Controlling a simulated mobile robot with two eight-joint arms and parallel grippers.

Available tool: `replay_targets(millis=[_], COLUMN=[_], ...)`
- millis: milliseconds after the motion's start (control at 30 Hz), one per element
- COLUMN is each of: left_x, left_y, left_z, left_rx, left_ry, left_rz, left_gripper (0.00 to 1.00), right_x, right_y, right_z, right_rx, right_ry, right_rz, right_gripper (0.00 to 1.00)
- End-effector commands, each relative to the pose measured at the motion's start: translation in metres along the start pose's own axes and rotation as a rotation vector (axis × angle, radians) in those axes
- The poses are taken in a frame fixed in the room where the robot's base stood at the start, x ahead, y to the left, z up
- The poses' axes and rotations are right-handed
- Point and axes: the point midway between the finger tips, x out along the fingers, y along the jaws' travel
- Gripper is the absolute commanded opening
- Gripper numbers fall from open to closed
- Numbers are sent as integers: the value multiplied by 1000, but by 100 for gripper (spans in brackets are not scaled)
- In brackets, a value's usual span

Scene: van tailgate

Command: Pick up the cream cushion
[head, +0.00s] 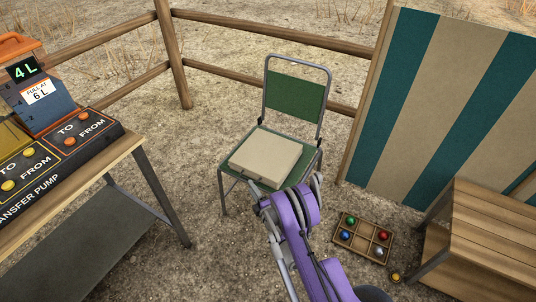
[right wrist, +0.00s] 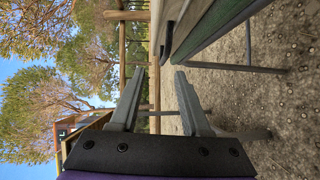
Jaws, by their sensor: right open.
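The cream cushion (head: 266,157) is a flat, square pad lying on the green seat of a metal-framed chair (head: 294,97). My right gripper (head: 257,192) is at the front edge of the seat, just short of the cushion. In the right wrist view its two fingers (right wrist: 158,84) are apart with nothing between them. That view is turned on its side, and the edge of the green seat (right wrist: 212,28) shows at the upper right, beyond the fingertips. Whether the fingers touch anything is hard to tell. My left gripper is out of view.
A table with a transfer pump panel (head: 62,150) stands at the left. A tray of coloured balls (head: 346,252) lies on the ground right of my arm, near a slatted wooden table (head: 488,235). A striped screen (head: 425,110) and a wooden fence (head: 178,60) stand behind.

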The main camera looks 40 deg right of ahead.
Motion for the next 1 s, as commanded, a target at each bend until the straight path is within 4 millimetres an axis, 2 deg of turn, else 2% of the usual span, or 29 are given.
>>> replay_targets(millis=[33,133,300,467,767,1000], left_x=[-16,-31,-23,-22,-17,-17], left_y=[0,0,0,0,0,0], left_z=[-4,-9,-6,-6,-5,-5], left_rx=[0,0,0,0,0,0], left_ry=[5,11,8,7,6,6], left_rz=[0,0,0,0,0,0], left_gripper=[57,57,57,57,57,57], right_x=[3,9,32,42,83,89], right_y=[8,9,1,0,-5,-4], right_z=[-1,-2,-2,-2,-5,-5], right_rx=[1,2,2,2,2,2], right_ry=[0,1,1,1,0,0], right_rz=[3,4,1,1,1,1], right_gripper=[47,47,47,47,47,47])
